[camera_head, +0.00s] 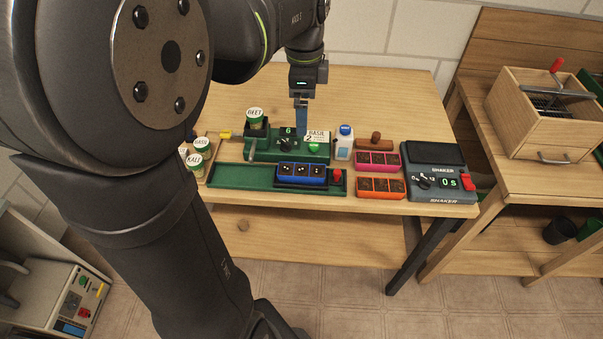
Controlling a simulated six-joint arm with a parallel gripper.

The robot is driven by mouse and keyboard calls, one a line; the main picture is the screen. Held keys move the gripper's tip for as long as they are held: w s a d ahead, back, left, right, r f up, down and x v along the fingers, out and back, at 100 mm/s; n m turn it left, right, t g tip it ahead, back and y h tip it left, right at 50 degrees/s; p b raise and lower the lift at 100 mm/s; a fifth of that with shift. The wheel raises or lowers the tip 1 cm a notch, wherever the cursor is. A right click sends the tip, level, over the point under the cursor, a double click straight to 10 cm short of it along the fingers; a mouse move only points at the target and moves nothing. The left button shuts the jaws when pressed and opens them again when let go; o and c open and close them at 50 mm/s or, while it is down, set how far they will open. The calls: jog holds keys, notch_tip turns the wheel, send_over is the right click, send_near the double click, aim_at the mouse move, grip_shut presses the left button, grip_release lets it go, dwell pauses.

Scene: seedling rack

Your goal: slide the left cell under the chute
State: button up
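A blue tray (303,182) with three dark cells stands on a green track (240,186) at the table's front. Its left cell (287,170) holds dark soil with pale specks, as do the other two. A green seeder (262,150) stands just behind the track, with a dial, a small display reading 6 and a green button. I cannot make out the chute, so I cannot tell which cell is under it. My gripper (301,130) points down over the seeder, behind the blue tray. Its fingers look narrow from here, and their gap is not visible.
Pink (377,170) and orange (380,195) trays and a shaker (437,192) stand to the right. Lidded jars (195,165) stand left. A red knob (337,175) adjoins the blue tray.

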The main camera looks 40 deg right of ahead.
aim_at(337, 171)
dwell(0.3)
jog(key=shift+s+d, duration=0.15)
jog(key=c, duration=0.5)
jog(key=s+d+m, duration=0.1)
jog(key=m, duration=0.1)
jog(key=s+d+f+m, duration=0.1)
jog(key=s+d+m, duration=0.1)
jog(key=m, duration=0.1)
jog(key=s+d+m, duration=0.2)
jog(key=m, duration=0.1)
jog(key=shift+s+f, duration=0.25)
jog(key=shift+f, duration=0.15)
jog(key=c, duration=1.1)
jog(key=shift+o, duration=0.2)
jog(key=shift+m, duration=0.5)
jog(key=f, duration=1.7)
jog(key=shift+s+d+f, duration=0.25)
jog(key=shift+s+d, duration=0.05)
jog(key=shift+c, duration=0.4)
grip_shut()
jog(key=shift+w, duration=0.1)
